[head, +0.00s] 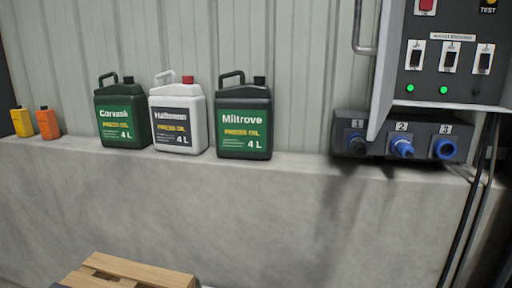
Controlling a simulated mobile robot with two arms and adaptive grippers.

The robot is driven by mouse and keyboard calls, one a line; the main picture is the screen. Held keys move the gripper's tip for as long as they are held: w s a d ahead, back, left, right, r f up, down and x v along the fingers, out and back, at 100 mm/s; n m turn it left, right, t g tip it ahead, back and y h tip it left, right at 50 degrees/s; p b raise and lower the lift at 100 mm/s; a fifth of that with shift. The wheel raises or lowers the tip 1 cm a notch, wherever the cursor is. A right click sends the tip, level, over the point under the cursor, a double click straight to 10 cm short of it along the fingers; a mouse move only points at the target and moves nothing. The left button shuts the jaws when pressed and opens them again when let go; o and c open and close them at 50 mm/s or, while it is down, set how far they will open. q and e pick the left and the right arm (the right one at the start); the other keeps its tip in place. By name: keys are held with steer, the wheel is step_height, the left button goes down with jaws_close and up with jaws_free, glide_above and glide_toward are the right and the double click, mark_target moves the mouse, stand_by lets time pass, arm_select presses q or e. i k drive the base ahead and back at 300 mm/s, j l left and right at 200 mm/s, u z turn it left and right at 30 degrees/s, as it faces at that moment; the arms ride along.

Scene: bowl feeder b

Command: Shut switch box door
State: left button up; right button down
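The switch box (455,68) is at the upper right, cut off by the top edge. Its dark front panel shows, with several rocker switches, two lit green lamps and a red button. The switch box door (385,75) stands open at the box's left side, seen nearly edge-on as a pale grey strip. A bent grey metal bar (357,28) shows just left of the door; I cannot tell if it is the door's handle. Neither of my grippers is in view.
A socket block (378,131) with blue sockets numbered 1 to 3 sits under the box. A ledge (290,168) carries green canisters (244,125), a white canister (179,120) and small orange bottles (48,123). Black cables (474,200) hang at right. A wooden pallet (125,272) lies below.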

mark_target(387, 52)
steer(key=i+j+z, duration=0.15)
steer(key=i+z, duration=0.15)
steer(key=z, duration=0.2)
steer(key=i+j+z, duration=0.3)
steer(key=z, duration=0.15)
steer(key=i+j+z, duration=0.2)
steer(key=j+z, duration=0.15)
steer(key=z, duration=0.15)
